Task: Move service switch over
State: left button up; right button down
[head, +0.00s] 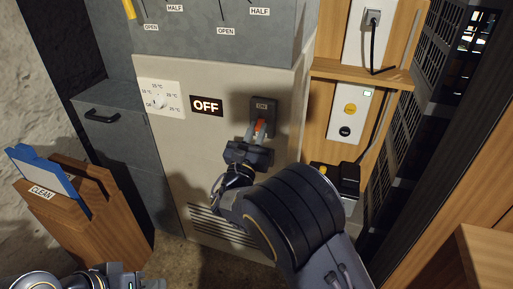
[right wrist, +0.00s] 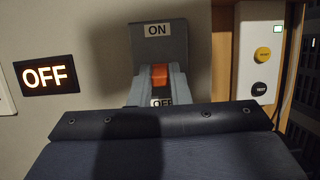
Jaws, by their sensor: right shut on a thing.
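The service switch is a dark grey plate (head: 265,104) on the beige panel, with an orange-red lever (head: 261,126). In the right wrist view, the plate (right wrist: 158,45) reads ON above the lever (right wrist: 160,77), and a partly covered OFF label (right wrist: 162,102) shows below it. My right gripper (head: 258,132) is at the switch, its fingers closed on both sides of the lever. A lit sign (head: 207,105) left of the switch reads OFF; it also shows in the right wrist view (right wrist: 47,75). My left gripper (head: 118,278) is low at the left bottom edge, its fingers unclear.
A temperature dial (head: 160,98) is left of the sign. Right of the switch, a white box (head: 349,114) carries a yellow and a black button. A wooden crate (head: 70,222) labelled CLEAN holds a blue item at lower left. A wooden shelf (head: 362,75) juts out at upper right.

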pick_arm(q)
jog(key=shift+f+b, duration=2.1)
jog(key=shift+f, duration=0.65)
pick_arm(e)
jog(key=shift+w+f+t+h, duration=0.1)
jog(key=shift+f+t+h, duration=0.2)
jog(key=shift+t, duration=0.5)
jog(key=shift+w+f+t+h, duration=0.1)
jog(key=shift+f+t+h, duration=0.2)
jog(key=shift+t, duration=0.5)
jog(key=c, duration=1.4)
grip_release()
jog(key=shift+o, duration=0.2)
pick_arm(q)
jog(key=shift+r+p, duration=0.35)
jog(key=shift+p, duration=0.05)
pick_arm(e)
jog(key=v, duration=0.7)
jog(key=shift+s+f, duration=0.25)
jog(key=shift+s, duration=0.05)
